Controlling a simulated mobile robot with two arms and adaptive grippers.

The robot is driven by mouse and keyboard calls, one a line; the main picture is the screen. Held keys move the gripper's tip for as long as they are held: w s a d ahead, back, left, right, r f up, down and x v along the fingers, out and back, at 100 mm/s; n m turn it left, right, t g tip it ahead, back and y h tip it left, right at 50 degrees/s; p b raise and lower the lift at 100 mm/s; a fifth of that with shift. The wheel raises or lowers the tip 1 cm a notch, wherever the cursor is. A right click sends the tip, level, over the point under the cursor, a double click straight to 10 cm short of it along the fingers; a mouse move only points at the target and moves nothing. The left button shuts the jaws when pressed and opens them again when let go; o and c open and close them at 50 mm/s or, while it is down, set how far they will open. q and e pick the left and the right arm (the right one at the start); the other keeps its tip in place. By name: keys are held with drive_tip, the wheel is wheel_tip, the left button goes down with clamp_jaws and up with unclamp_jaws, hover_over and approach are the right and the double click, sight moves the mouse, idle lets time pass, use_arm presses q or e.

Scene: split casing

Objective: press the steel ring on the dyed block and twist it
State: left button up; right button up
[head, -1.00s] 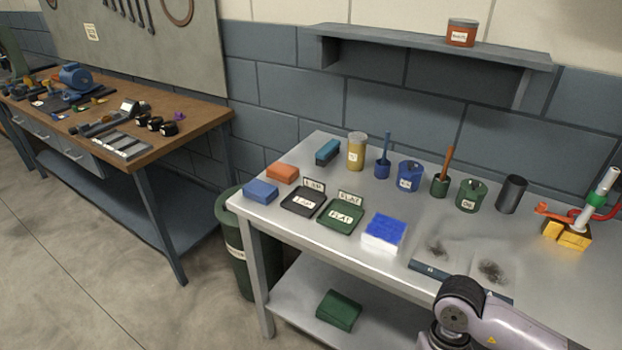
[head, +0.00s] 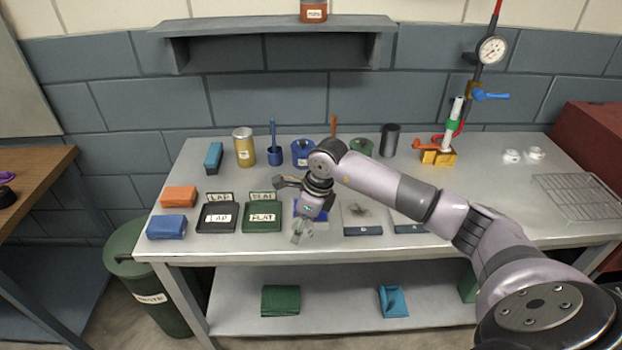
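The dyed block (head: 297,208) sits on the steel bench, right of the green FLAT tray. Only bits of its blue top show, because my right gripper and wrist are in front of it. My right gripper (head: 302,231) points down at the block's near side, close to the bench's front edge. Its fingers are small and blurred; I cannot tell whether they are open or hold anything, or whether they touch the block. I cannot make out the steel ring for certain. My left gripper is out of view.
Black LAP (head: 217,218) and green FLAT (head: 262,217) trays lie left of the block; a smudged plate (head: 361,217) lies right. Pots and a dial gauge stand (head: 492,50) line the back. Two small pale round pieces (head: 511,156) (head: 534,153) and a wire rack (head: 580,196) are at right.

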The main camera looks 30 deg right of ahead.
drive_tip(key=w+d+r+m+h, duration=0.1)
drive_tip(key=w+d+m, duration=0.1)
drive_tip(key=m, duration=0.1)
drive_tip(key=w+d+r+m+h+p, duration=0.1)
drive_tip(key=w+d+r+m, duration=0.1)
drive_tip(key=m, duration=0.2)
drive_tip(key=w+d+r+m, duration=0.2)
drive_tip(key=m, duration=0.2)
drive_tip(key=shift+t+h, duration=0.4)
use_arm(q)
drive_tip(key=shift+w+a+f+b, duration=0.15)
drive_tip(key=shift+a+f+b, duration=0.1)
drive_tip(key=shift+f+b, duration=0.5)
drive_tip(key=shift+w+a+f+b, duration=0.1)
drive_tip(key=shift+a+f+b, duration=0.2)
drive_tip(key=shift+b, duration=0.7)
use_arm(e)
drive_tip(key=shift+m, duration=0.6)
drive_tip(key=shift+s+d+x, duration=0.1)
drive_tip(key=shift+s+x, duration=0.1)
drive_tip(key=shift+x, duration=0.75)
drive_tip(key=shift+s+d+x, duration=0.1)
drive_tip(key=shift+s+x, duration=0.1)
drive_tip(key=shift+x, duration=0.75)
drive_tip(key=shift+s+d+x, duration=0.1)
drive_tip(key=shift+s+x, duration=0.1)
drive_tip(key=shift+x, duration=0.75)
